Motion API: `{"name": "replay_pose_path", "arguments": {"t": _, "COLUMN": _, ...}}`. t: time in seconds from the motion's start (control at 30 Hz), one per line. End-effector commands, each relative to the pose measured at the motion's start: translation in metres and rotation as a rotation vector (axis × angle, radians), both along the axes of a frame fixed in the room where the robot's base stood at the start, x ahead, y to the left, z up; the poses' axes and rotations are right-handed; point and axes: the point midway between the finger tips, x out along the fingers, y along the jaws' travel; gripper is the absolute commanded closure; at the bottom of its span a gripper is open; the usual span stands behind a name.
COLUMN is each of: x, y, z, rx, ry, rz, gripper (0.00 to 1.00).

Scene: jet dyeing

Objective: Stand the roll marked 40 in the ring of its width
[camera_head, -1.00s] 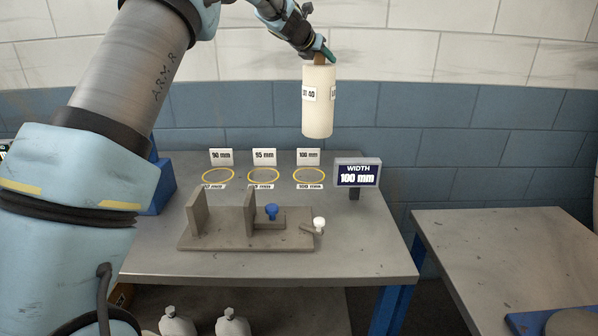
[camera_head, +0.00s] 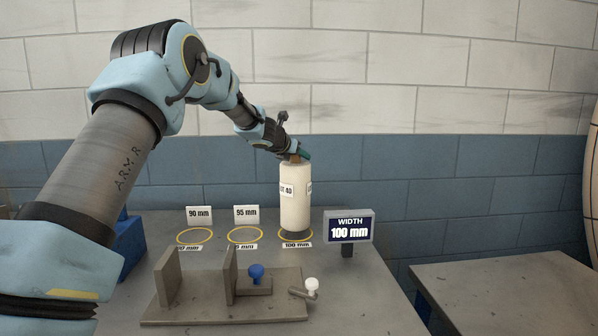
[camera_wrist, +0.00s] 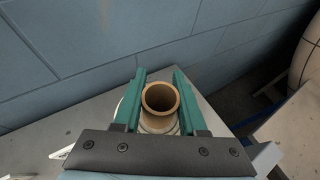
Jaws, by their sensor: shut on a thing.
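My gripper (camera_head: 299,156) is shut on the brown core at the top of a cream roll (camera_head: 295,205). The label on the roll reads 40, with its front part turned away. The roll hangs upright over the 100 mm ring (camera_head: 281,237), the rightmost of three yellow rings. A dark shadow shows under its base, which looks slightly above the table; contact is hard to tell. The ring's far side and its upright sign are hidden behind the roll. In the wrist view, the teal fingers flank the hollow core (camera_wrist: 160,97). A display (camera_head: 348,227) reads WIDTH 100 mm.
The 90 mm ring (camera_head: 194,236) and 95 mm ring (camera_head: 245,234) are empty, to the left. A grey measuring fixture (camera_head: 200,308) with a blue knob (camera_head: 256,272) and white knob (camera_head: 311,284) stands in front. A second table (camera_head: 500,290) is at right.

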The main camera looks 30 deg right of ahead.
Motion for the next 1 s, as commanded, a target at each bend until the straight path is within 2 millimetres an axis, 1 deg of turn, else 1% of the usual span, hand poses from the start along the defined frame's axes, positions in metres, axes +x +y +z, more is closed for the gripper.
{"name": "replay_pose_path", "arguments": {"t": 0.03, "x": 0.001, "y": 0.0, "z": -0.013, "rx": -0.001, "ry": 0.002, "rz": 0.001, "gripper": 1.0}}
{"name": "replay_pose_path", "arguments": {"t": 0.13, "x": 0.001, "y": 0.0, "z": -0.023, "rx": -0.001, "ry": 0.0, "rz": 0.0, "gripper": 1.0}}
{"name": "replay_pose_path", "arguments": {"t": 0.47, "x": 0.001, "y": 0.0, "z": -0.024, "rx": -0.001, "ry": -0.001, "rz": 0.0, "gripper": 1.0}}
{"name": "replay_pose_path", "arguments": {"t": 0.57, "x": 0.0, "y": 0.0, "z": -0.028, "rx": -0.001, "ry": -0.001, "rz": 0.0, "gripper": 1.0}}
{"name": "replay_pose_path", "arguments": {"t": 0.6, "x": 0.0, "y": 0.0, "z": -0.028, "rx": 0.001, "ry": 0.001, "rz": 0.0, "gripper": 0.56}}
{"name": "replay_pose_path", "arguments": {"t": 0.83, "x": 0.0, "y": 0.0, "z": -0.028, "rx": 0.001, "ry": 0.001, "rz": 0.0, "gripper": 0.3}}
{"name": "replay_pose_path", "arguments": {"t": 1.0, "x": 0.0, "y": 0.0, "z": -0.028, "rx": 0.001, "ry": 0.001, "rz": 0.0, "gripper": 0.29}}
